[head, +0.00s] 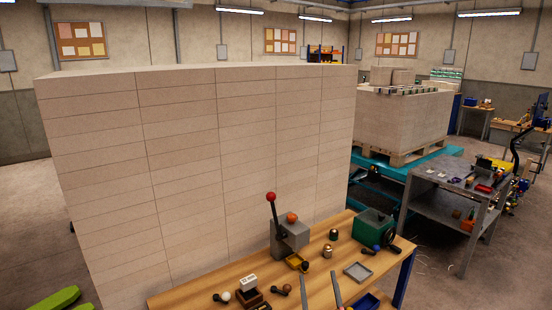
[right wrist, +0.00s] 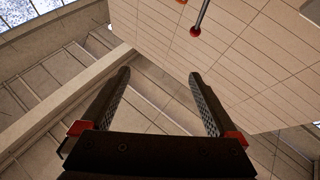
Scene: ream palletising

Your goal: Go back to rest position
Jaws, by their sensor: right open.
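My right gripper (head: 320,274) shows at the bottom of the head view as two grey fingers spread apart over the wooden workbench. In the right wrist view its two black fingers (right wrist: 160,74) are wide open with nothing between them. My left gripper is in neither view. A large stack of pale reams (head: 200,170) stands behind the bench, and its face also shows at the upper right of the right wrist view (right wrist: 240,60).
The wooden workbench (head: 185,296) carries a lever press (head: 290,237) with a red knob, a green box (head: 372,227), a grey tray (head: 357,271) and small parts. A loaded pallet (head: 400,153) sits on a teal lift table behind. A grey metal table (head: 445,180) stands at right.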

